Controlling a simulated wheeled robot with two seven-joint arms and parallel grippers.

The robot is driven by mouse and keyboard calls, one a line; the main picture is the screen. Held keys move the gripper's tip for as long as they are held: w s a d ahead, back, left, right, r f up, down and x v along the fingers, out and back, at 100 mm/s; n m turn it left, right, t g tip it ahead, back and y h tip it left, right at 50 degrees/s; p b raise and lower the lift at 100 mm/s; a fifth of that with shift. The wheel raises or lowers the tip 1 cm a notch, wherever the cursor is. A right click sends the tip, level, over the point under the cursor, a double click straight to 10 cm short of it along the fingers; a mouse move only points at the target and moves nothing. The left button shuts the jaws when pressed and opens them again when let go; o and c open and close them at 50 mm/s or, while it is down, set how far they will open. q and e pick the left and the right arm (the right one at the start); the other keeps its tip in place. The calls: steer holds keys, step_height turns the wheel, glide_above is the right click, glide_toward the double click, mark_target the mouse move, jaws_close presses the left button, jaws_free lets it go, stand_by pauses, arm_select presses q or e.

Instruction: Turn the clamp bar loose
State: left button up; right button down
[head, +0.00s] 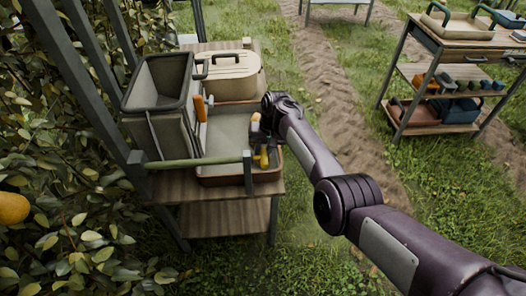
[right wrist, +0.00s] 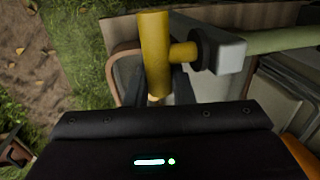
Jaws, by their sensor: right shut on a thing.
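The clamp bar (head: 195,161) is a green bar across the front of the wooden stand. Its right end meets a grey upright post (head: 247,168); a grey block shows there in the right wrist view (right wrist: 226,52). A yellow T-shaped handle (head: 264,157) sticks out beyond that end. In the right wrist view the handle (right wrist: 154,50) has its crosspiece upright in the picture. My right gripper (right wrist: 158,97) is shut on the lower end of this crosspiece; my wrist body hides most of the fingers. My left gripper is in neither view.
Behind the bar stand a tall grey bin (head: 158,130), a brown-rimmed tray (head: 225,172) and a beige lidded case (head: 228,70). Leafy branches with a pear (head: 13,208) crowd the left. A second stand (head: 468,38) is at the right, beyond a dirt path.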

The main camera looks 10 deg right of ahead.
steer(key=c, duration=1.3)
jaws_free()
steer(key=shift+f, duration=0.1)
step_height(320, 180, up, 8)
steer(key=d, duration=0.1)
steer(key=shift+d+f+p, duration=0.15)
steer(key=shift+d+p, duration=0.1)
steer(key=shift+p, duration=0.1)
